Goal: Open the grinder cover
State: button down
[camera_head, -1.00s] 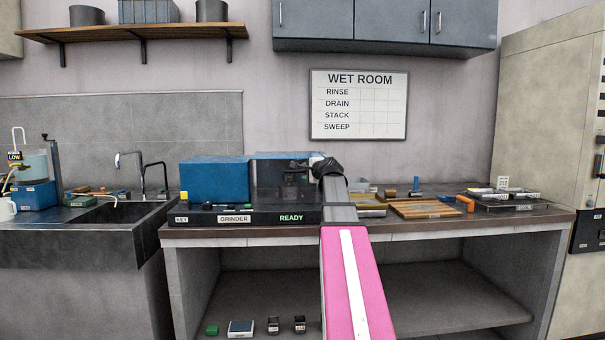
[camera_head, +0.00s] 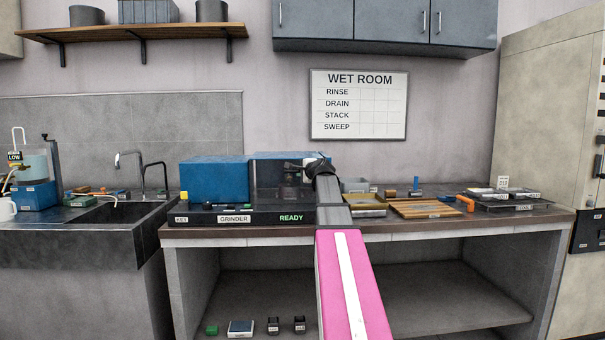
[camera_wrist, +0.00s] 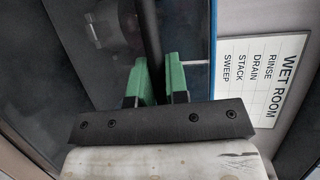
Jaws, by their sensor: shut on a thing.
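The grinder is a blue box (camera_head: 214,181) on a dark base labelled GRINDER, with a lit READY sign (camera_head: 291,218), at the left of the counter. Its dark see-through cover (camera_head: 270,178) with a blue rim stands at the box's right side. It fills much of the wrist view (camera_wrist: 95,45). My gripper (camera_head: 308,163) is at the cover's right part. In the wrist view its green fingers (camera_wrist: 158,82) are shut on a dark bar (camera_wrist: 149,35), apparently the cover's handle. My wrist hides part of the cover; how far it is open is unclear.
A sink (camera_head: 122,210) lies left of the grinder. Wooden slats (camera_head: 428,209), small parts and a tray (camera_head: 515,203) stand to the right. A WET ROOM board (camera_head: 359,104) hangs behind, below wall cabinets (camera_head: 385,22). The air above the grinder is clear.

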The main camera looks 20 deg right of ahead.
jog(key=w+a, duration=0.2)
jog(key=a, duration=0.7)
jog(key=w+a, duration=0.3)
jog(key=a, duration=0.7)
jog(key=w+a, duration=0.3)
jog(key=a, duration=0.6)
jog(key=shift+w+a, duration=0.1)
jog(key=shift+a, duration=0.3)
jog(key=c, duration=1.1)
grip_release()
jog(key=v, duration=1.1)
jog(key=shift+w+f, duration=0.1)
